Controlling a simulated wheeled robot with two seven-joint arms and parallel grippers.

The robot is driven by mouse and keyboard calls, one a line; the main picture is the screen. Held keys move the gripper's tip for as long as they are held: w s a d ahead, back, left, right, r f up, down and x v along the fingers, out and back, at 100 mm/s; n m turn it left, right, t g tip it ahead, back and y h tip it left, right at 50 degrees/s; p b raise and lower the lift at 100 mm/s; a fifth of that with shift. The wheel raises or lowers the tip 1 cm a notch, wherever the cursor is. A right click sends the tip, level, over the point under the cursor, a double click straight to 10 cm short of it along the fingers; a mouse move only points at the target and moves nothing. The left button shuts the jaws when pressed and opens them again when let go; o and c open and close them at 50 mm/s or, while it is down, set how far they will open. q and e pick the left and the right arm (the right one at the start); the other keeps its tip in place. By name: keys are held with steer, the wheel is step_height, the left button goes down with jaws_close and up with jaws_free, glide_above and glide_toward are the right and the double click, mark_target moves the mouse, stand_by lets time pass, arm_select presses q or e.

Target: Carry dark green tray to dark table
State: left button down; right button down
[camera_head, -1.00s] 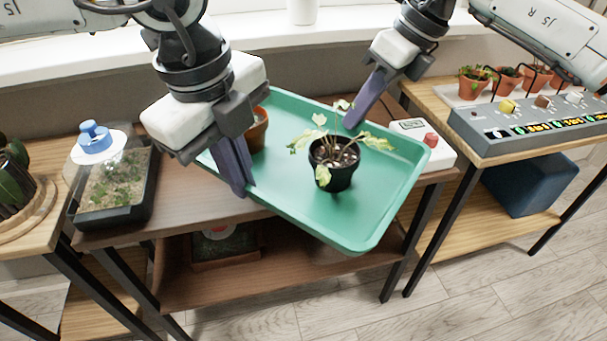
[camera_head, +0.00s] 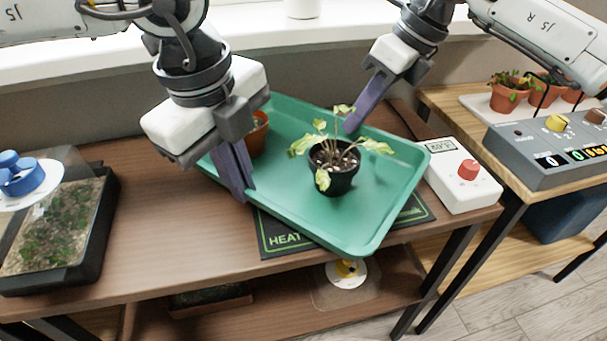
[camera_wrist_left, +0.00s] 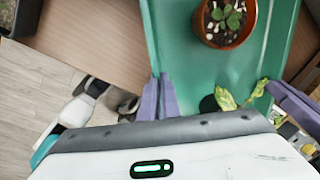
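The green tray (camera_head: 290,205) is held over the dark wood table (camera_head: 160,200), slanted in the head view. A black pot with a pale, leafy plant (camera_head: 335,178) and a terracotta pot (camera_head: 258,136) stand upright on it. My left gripper (camera_head: 236,172) is shut on the tray's left rim; its fingers also show on the rim in the left wrist view (camera_wrist_left: 163,98). My right gripper (camera_head: 370,100) is at the opposite rim and appears shut on it. The tray seems to be above the tabletop, but the gap is hard to judge.
A black heat mat (camera_head: 278,240) lies partly under the tray. A white box with a red knob (camera_head: 465,180) is close to the tray's right. A black planter box (camera_head: 60,235) is at left. A grey console (camera_head: 550,150) stands on the right-hand table. Bare tabletop lies left of the tray.

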mark_target(356, 138)
arm_select(q)
steer(key=shift+s+a, duration=0.1)
steer(key=shift+s, duration=0.25)
arm_select(e)
steer(key=shift+s+r, duration=0.15)
steer(key=shift+r, duration=0.05)
arm_select(q)
steer(key=shift+f, duration=0.1)
arm_select(e)
steer(key=shift+f, duration=0.15)
